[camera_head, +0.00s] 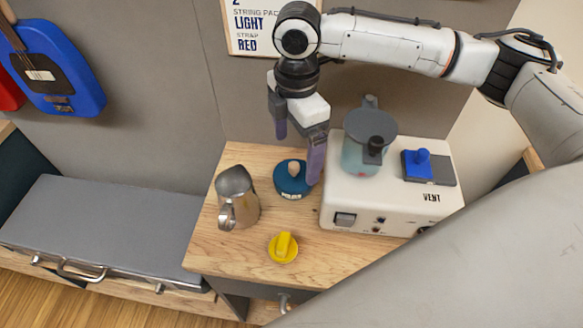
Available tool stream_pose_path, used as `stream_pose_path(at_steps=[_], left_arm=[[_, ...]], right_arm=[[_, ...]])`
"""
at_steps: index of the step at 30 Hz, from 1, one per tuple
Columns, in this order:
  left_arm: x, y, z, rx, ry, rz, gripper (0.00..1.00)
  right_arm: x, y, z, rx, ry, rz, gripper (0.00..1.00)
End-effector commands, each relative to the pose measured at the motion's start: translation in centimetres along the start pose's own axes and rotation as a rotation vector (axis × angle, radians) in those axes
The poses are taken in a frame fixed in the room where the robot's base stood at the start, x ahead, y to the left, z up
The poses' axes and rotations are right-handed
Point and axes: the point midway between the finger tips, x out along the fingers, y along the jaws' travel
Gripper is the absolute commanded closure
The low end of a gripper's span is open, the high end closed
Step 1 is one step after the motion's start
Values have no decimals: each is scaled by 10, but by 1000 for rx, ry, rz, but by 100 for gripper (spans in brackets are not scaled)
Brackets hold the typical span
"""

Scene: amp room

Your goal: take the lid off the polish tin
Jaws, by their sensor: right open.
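A round teal tin (293,187), which looks like the polish tin, stands on the wooden bench top (235,263). It has small lettering on its front side and a cream knob (294,169) on top, so its lid appears to be on. My right gripper (298,160) points down over the tin with its purple fingers apart and nothing between them that I can see as held. One finger comes down at the tin's right side, in the gap before the white machine; the other is higher, behind and left. I cannot tell whether either finger touches. My left gripper is not in view.
A metal pitcher (237,197) stands left of the tin. A yellow disc with a raised grip (283,248) lies in front. A white machine (390,205) with a grey-lidded jar (367,152) stands close on the right. Bare wood lies around the yellow disc.

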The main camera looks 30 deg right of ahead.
Motion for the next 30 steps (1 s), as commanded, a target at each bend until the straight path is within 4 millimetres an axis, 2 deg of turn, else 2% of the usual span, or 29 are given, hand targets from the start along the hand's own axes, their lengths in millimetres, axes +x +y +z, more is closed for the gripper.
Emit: stream_pose_path(at_steps=[5,12,15,23,30], left_arm=[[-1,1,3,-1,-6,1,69],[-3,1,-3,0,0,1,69],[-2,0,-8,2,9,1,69],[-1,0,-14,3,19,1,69],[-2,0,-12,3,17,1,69]], right_arm=[[13,0,0,1,0,-1,7],[48,2,-2,2,0,-2,7],[56,2,-2,1,0,0,7],[59,2,-2,1,0,1,7],[59,2,-2,1,0,1,48]])
